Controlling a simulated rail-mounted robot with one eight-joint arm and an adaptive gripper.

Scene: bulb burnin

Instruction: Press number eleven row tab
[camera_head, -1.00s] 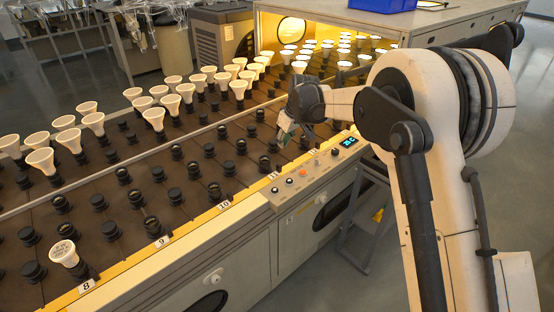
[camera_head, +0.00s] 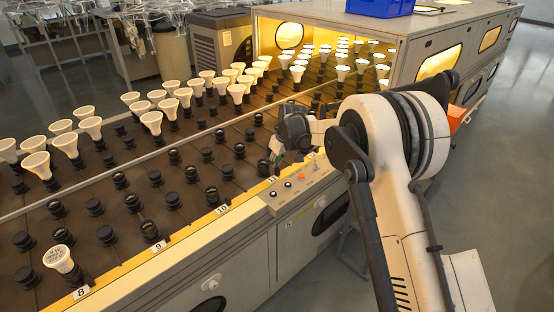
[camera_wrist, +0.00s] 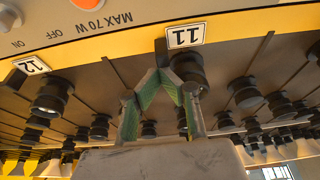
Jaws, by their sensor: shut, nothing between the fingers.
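The number eleven row tab (camera_wrist: 186,35) is a white plate with a black 11 on the yellow edge strip. It appears upside down in the wrist view, upper middle. My gripper (camera_wrist: 160,72) is shut and empty, its green-padded fingers meeting just below and left of the tab in the picture. They look close to the tab, but I cannot tell whether they touch it. A black socket (camera_wrist: 188,72) is right beside the fingers.
Tab 12 (camera_wrist: 32,65) is left in the wrist view. Tabs 10 (camera_head: 222,209), 9 (camera_head: 159,246) and 8 (camera_head: 81,292) run along the front edge. The control panel (camera_head: 292,190) with knobs adjoins the edge. Empty sockets and white bulbs (camera_head: 151,122) fill the bed.

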